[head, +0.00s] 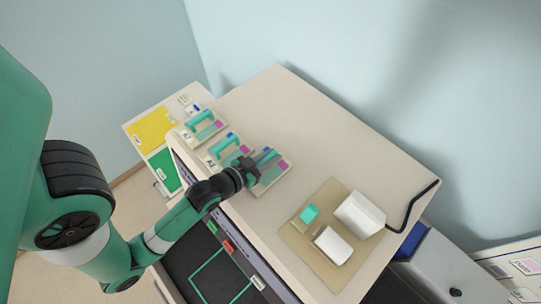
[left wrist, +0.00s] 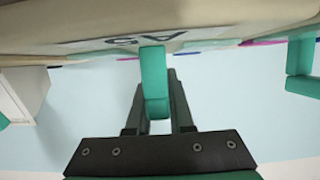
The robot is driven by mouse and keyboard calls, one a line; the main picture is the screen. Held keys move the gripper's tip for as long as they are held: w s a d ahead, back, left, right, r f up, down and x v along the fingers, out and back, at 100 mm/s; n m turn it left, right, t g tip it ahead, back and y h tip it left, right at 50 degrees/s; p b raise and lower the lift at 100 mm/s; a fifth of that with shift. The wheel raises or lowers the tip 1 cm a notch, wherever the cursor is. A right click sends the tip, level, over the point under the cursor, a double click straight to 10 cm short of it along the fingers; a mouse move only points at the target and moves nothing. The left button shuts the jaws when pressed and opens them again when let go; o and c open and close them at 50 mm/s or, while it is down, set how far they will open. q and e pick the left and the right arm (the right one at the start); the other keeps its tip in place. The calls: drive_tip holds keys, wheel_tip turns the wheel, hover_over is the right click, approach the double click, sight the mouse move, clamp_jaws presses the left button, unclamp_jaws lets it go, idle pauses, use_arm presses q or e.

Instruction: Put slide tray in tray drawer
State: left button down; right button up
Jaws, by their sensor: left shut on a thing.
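Several pale slide trays with teal handles stand in a row on the beige top surface: one at the far left (head: 203,125), one in the middle (head: 225,150) and one nearest me (head: 272,178). My left gripper (head: 252,172) is at the nearest tray. In the left wrist view its fingers (left wrist: 155,105) are shut on a teal handle (left wrist: 153,75), with the tray's pale labelled side (left wrist: 90,40) above it in the picture. I cannot tell whether that tray touches the top. A dark open drawer (head: 185,262) with a green outline lies below the front edge. My right gripper is out of view.
A tan board (head: 298,248) with white blocks (head: 360,215) and a small teal block (head: 309,213) sits at the right. A side table holds yellow (head: 152,130) and green (head: 164,170) areas. The back of the top is clear.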

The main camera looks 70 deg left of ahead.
use_arm(q)
drive_tip(key=shift+f, duration=0.2)
drive_tip(key=c, duration=0.8)
unclamp_jaws()
drive_tip(key=shift+r, duration=0.1)
